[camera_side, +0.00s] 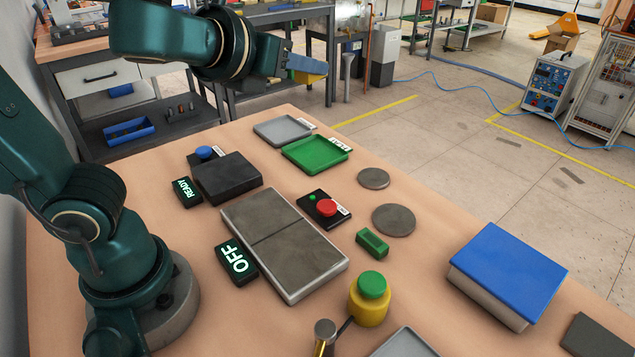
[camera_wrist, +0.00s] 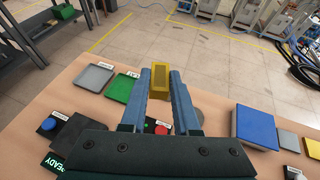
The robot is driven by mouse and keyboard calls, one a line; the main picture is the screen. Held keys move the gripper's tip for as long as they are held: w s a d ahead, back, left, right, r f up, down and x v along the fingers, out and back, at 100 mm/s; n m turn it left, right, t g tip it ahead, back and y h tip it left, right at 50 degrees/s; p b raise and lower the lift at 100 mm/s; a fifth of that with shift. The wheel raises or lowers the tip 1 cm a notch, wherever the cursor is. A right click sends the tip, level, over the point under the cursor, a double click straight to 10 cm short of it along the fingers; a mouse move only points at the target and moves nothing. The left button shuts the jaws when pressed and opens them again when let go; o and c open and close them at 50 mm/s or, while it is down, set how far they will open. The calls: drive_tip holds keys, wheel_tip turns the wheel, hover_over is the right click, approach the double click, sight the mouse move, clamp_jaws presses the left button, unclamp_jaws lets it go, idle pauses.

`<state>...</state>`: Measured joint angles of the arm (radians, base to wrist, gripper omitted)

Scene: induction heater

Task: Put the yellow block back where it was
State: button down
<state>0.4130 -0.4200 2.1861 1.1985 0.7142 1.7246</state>
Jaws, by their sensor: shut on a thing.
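My gripper (camera_side: 312,67) is raised above the far side of the table, its blue fingers pointing right in the side view. In the wrist view the gripper (camera_wrist: 161,76) is shut on the yellow block (camera_wrist: 161,92), which sits between the two fingertips. The block is held in the air, clear of the table. A grey tray (camera_side: 283,131) and a green tray (camera_side: 317,154), both empty, lie on the table below; they also show left of the fingers in the wrist view.
A plate (camera_side: 285,247), a black box (camera_side: 227,178), a red-button box (camera_side: 325,208), two grey discs (camera_side: 394,220), a green block (camera_side: 372,243), a yellow pot with green top (camera_side: 369,301) and a blue-topped box (camera_side: 508,268) stand on the table. The sign (camera_side: 238,261) reads OFF.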

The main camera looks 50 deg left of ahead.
drive_tip(key=shift+s+a+n+y, duration=0.1)
drive_tip(key=shift+a+n+y, duration=0.3)
drive_tip(key=s+a+f+n+g+y, duration=0.3)
drive_tip(key=a+f+n+g+y, duration=0.15)
drive_tip(key=a+f, duration=0.3)
drive_tip(key=s+a+f+n+g+y, duration=0.25)
drive_tip(key=a+f+n, duration=0.25)
drive_tip(key=a+f, duration=0.25)
hover_over(290, 190)
drive_tip(key=shift+m+g+y, duration=0.25)
drive_tip(key=shift+g+y, duration=0.05)
wheel_tip(290, 190, down, 6)
drive_tip(key=shift+r, duration=0.1)
drive_tip(key=shift+f, duration=2)
drive_tip(key=shift+f, duration=0.15)
drive_tip(key=shift+f, duration=0.35)
drive_tip(key=shift+f, duration=0.2)
drive_tip(key=c, duration=0.7)
unclamp_jaws()
